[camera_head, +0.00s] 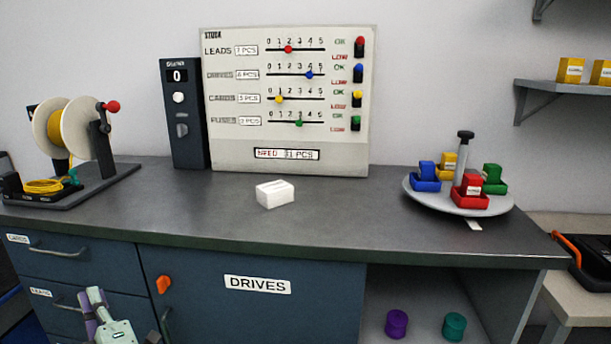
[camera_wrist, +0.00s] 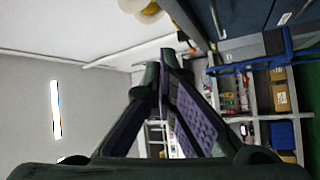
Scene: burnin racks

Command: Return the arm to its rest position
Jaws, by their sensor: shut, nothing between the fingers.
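My gripper (camera_wrist: 168,62) is in the wrist view, its dark fingers with purple pads meeting at the tips. It is shut and empty. The wrist camera looks sideways into the room, so the scene there is turned. In the head view a pale part of my arm (camera_head: 113,329) shows at the lower left, low in front of the blue cabinet (camera_head: 205,290). It is below the level of the worktop (camera_head: 350,215) and apart from the things on it. Most of the arm is out of view.
On the worktop stand a spool winder (camera_head: 75,135), a stock board (camera_head: 230,110), a white box (camera_head: 275,194) and a round carousel (camera_head: 420,195) with coloured bins. An orange latch (camera_head: 163,284) sticks out of the cabinet. The wrist view shows stocked shelves (camera_wrist: 258,85).

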